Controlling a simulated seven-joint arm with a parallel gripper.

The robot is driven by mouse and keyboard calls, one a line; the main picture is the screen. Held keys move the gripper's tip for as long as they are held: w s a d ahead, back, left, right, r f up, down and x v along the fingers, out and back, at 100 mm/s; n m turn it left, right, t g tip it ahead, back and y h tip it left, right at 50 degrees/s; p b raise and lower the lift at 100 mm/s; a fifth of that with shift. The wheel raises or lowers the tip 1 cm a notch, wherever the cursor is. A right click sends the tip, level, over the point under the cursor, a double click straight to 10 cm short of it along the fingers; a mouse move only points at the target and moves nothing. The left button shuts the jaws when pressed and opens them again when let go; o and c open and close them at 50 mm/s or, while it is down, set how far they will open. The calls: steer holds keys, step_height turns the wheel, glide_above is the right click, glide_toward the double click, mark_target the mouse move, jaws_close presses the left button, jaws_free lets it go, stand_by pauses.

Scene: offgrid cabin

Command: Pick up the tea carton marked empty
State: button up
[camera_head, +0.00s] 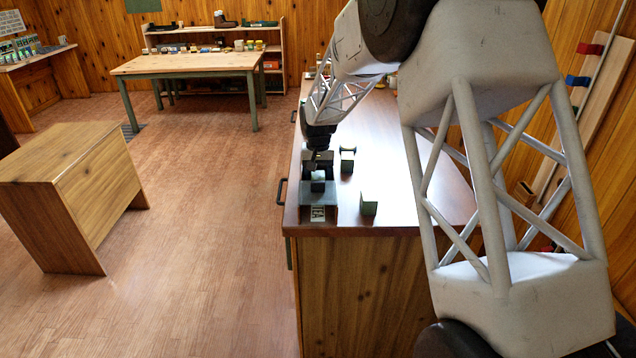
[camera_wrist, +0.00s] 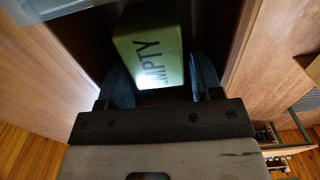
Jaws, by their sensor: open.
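A green carton (camera_wrist: 150,58) with the word EMPTY on its face shows in the wrist view. It sits in a dark recess between the two blue-grey fingers of my open gripper (camera_wrist: 161,82). Contact with either finger cannot be made out. In the head view my gripper (camera_head: 318,168) points down over a dark tray-like holder (camera_head: 333,205) at the counter's left edge. A small carton (camera_head: 318,214) shows at the holder's near end. Which carton there is the marked one cannot be read in the head view.
Two more dark green cartons stand on the brown counter (camera_head: 420,195): one near the front (camera_head: 369,204), one farther back (camera_head: 347,162). More items stand at the counter's far end, partly behind my arm. The counter's middle is clear. A wooden bench (camera_head: 75,180) stands apart at left.

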steer(key=shift+f, duration=0.8)
steer(key=c, duration=0.7)
